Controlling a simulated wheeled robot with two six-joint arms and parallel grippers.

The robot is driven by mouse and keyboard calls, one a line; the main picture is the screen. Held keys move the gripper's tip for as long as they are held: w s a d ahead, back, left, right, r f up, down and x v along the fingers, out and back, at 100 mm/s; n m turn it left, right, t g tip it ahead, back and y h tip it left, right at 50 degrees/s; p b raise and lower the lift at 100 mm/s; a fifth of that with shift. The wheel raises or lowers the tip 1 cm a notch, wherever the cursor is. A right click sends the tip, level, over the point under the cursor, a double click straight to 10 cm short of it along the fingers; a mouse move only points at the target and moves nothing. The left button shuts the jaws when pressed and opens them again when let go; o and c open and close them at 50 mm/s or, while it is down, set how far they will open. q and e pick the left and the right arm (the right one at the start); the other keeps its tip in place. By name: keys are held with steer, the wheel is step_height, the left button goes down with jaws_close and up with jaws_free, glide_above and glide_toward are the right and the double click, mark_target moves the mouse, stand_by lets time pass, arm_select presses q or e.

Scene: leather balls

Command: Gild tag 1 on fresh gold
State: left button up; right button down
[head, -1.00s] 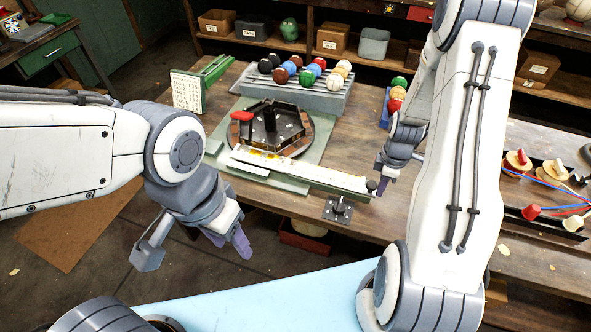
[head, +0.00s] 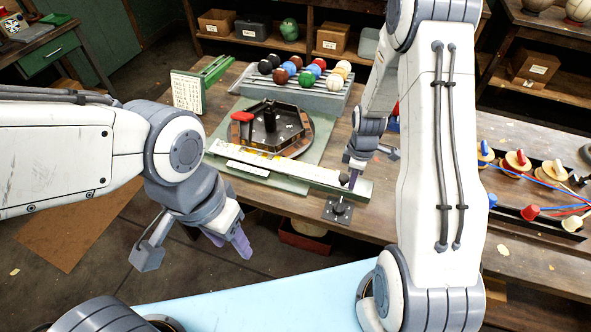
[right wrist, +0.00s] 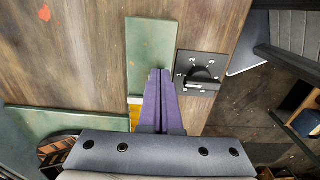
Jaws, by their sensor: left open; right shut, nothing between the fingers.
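A long pale strip (head: 262,160) with yellow patches lies in a green rail (head: 362,190) at the bench's front. A dark knob (head: 344,180) stands at the strip's right end. My right gripper (head: 354,180) is shut and empty, its tips at the right side of this knob; whether they touch is unclear. In the right wrist view the purple fingers (right wrist: 160,75) lie over the rail (right wrist: 150,45), and a bit of gold (right wrist: 135,112) shows beside them. Behind the strip is a black hexagonal holder (head: 270,125) with a red handle (head: 243,116). My left gripper (head: 195,248) is open and empty, left of the bench. No tag number is readable.
A dial (head: 337,209) with numbers sits in front of the rail; it also shows in the right wrist view (right wrist: 200,72). Coloured balls fill a rack (head: 300,95) behind. A white chart (head: 187,92) stands left. Pegs and cables (head: 530,185) lie right.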

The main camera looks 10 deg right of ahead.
steer(key=shift+w+a, duration=0.55)
steer(key=shift+a, duration=0.3)
steer(key=shift+w+a, duration=0.5)
steer(key=shift+a, duration=0.35)
steer(key=r+p, duration=0.1)
steer(key=r, duration=0.1)
steer(key=r+p, duration=0.2)
steer(key=d+r+p, duration=0.1)
steer(key=r+p, duration=0.1)
steer(key=shift+s+r, duration=0.15)
steer(key=shift+s, duration=0.2)
